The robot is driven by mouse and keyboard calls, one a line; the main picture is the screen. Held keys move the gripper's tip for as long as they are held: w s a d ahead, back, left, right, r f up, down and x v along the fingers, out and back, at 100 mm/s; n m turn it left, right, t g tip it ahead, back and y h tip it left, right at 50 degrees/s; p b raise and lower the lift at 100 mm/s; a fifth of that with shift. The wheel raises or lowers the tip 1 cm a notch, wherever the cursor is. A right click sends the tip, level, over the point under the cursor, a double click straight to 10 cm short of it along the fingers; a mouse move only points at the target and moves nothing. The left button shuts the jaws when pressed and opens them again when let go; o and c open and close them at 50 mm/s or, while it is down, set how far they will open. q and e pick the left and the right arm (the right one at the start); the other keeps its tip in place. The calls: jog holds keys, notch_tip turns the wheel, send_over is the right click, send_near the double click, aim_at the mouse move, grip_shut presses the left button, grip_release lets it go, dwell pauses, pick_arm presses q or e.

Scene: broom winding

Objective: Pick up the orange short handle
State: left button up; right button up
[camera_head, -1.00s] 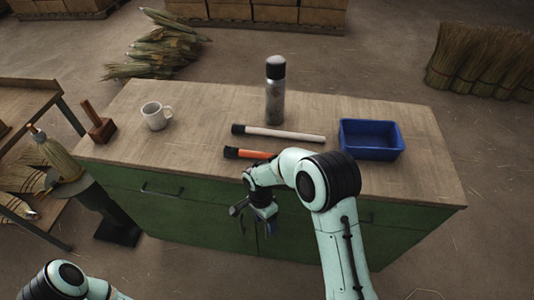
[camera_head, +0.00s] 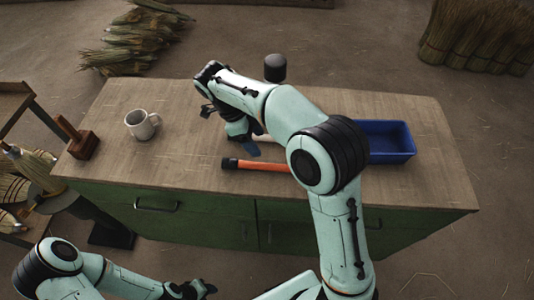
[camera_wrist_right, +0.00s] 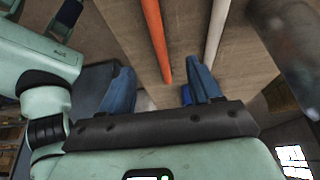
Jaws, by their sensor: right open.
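The orange short handle (camera_head: 258,165) lies on the worktable with its black end to the left; my right arm covers its right part. In the right wrist view the handle (camera_wrist_right: 154,35) runs down toward the space between my blue fingers. My right gripper (camera_head: 246,145) is open and empty, just behind the handle's left part in the head view; its fingers also show in the wrist view (camera_wrist_right: 160,82). My left gripper (camera_head: 198,288) is low at the bottom of the head view, away from the table; its jaws are unclear.
A pale handle (camera_wrist_right: 215,35) lies alongside the orange one, mostly hidden in the head view. A blue bin (camera_head: 392,140) stands right, a black-capped canister (camera_head: 275,68) behind my arm, and a mug (camera_head: 142,124) and wooden block tool (camera_head: 82,142) left. The table's front middle is clear.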

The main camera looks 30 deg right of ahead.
jog(key=b, duration=0.1)
send_over(273, 165)
jog(key=a, duration=0.2)
jog(key=f, duration=0.6)
jog(key=shift+w+d+f, duration=0.1)
jog(key=shift+w+f, duration=0.2)
jog(key=shift+w, duration=0.05)
jog(key=shift+w+d+f, duration=0.1)
jog(key=shift+d+f, duration=0.05)
jog(key=shift+f, duration=0.35)
jog(key=x, duration=0.5)
jog(key=shift+w, duration=0.1)
pick_arm(q)
jog(key=shift+s+f, duration=0.65)
jog(key=shift+s, duration=0.2)
pick_arm(e)
grip_shut()
